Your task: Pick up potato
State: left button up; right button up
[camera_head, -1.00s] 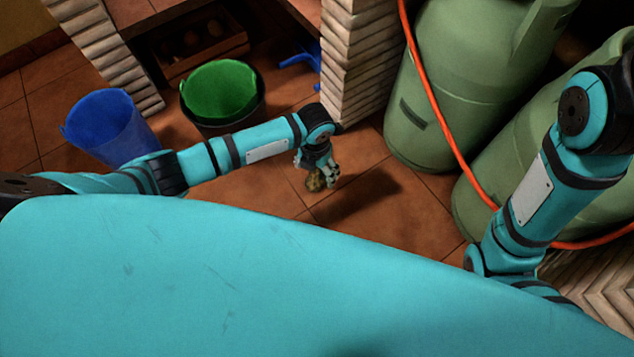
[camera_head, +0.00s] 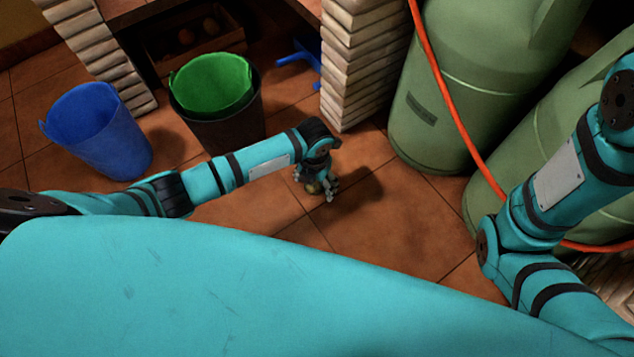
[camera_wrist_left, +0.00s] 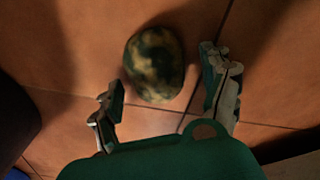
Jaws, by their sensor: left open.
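The potato (camera_wrist_left: 154,62) is a mottled yellow and dark green lump on the tiled floor. In the left wrist view it lies just beyond and between the fingertips of my left gripper (camera_wrist_left: 165,95), which is open and looks empty. In the head view my left gripper (camera_head: 318,190) points down low over the floor, and only a small part of the potato (camera_head: 313,187) shows behind its fingers. My right arm shows at the right of the head view, but its gripper is out of sight.
A blue bucket (camera_head: 98,135) and a green bucket (camera_head: 213,84) in a dark one stand on the left. A brick pillar (camera_head: 358,65) and large green gas cylinders (camera_head: 435,110) with an orange hose (camera_head: 447,95) stand on the right. Floor in front of the pillar is clear.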

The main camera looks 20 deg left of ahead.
pick_arm(q)
jog(key=shift+r, duration=0.1)
jog(key=c, duration=1.3)
